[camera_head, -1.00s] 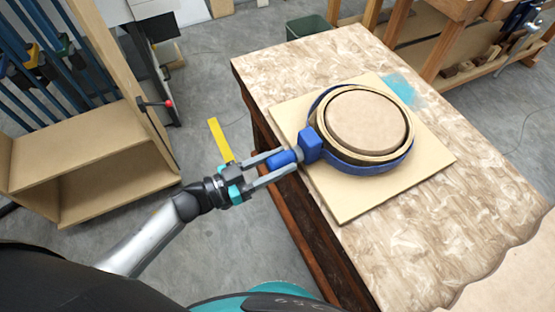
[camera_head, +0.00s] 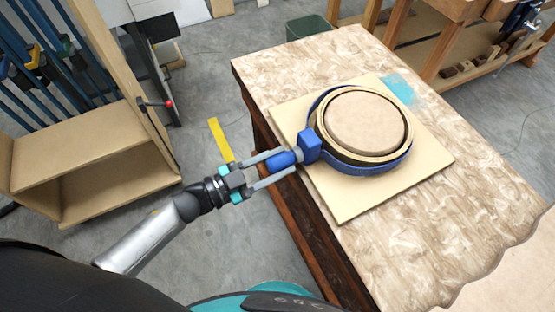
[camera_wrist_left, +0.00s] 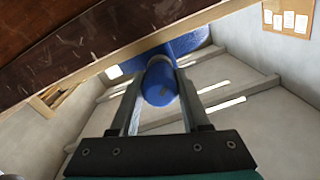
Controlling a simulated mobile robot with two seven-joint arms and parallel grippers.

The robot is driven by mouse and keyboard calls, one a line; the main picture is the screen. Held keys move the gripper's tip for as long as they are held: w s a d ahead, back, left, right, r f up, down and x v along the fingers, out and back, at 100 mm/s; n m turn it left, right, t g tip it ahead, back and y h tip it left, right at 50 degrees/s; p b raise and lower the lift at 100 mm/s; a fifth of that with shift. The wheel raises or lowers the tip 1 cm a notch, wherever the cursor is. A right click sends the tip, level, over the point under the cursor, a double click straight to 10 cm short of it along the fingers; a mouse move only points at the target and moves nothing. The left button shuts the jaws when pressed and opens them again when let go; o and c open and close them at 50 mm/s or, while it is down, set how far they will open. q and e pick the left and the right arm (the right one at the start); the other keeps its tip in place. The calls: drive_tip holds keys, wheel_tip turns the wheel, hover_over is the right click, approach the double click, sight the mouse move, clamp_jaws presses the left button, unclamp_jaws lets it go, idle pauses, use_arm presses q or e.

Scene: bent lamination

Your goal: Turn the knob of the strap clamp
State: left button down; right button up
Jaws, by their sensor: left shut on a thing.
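The strap clamp has a blue strap (camera_head: 375,168) around a round wooden ring with a disc (camera_head: 364,122) inside. Its blue block (camera_head: 310,146) sits at the ring's left side. The blue knob (camera_head: 281,160) sticks out from the block past the table edge. My left gripper (camera_head: 287,162) is shut on the knob, one finger on each side of it. In the left wrist view the round end of the knob (camera_wrist_left: 160,85) shows between the two fingers, with the blue block (camera_wrist_left: 190,43) behind it. My right gripper is not in view.
The ring lies on a square light board (camera_head: 350,205) on a mottled worktable (camera_head: 400,250). The table's edge (camera_head: 270,135) runs just beneath the clamp. A wooden shelf unit (camera_head: 110,185) stands at the left. A dark bin (camera_head: 306,27) stands behind the table.

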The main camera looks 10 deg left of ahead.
use_arm(q)
drive_tip(key=shift+m, duration=1.2)
drive_tip(key=shift+c, duration=1.9)
unclamp_jaws()
drive_tip(key=v, duration=1.5)
drive_tip(key=shift+a, duration=0.1)
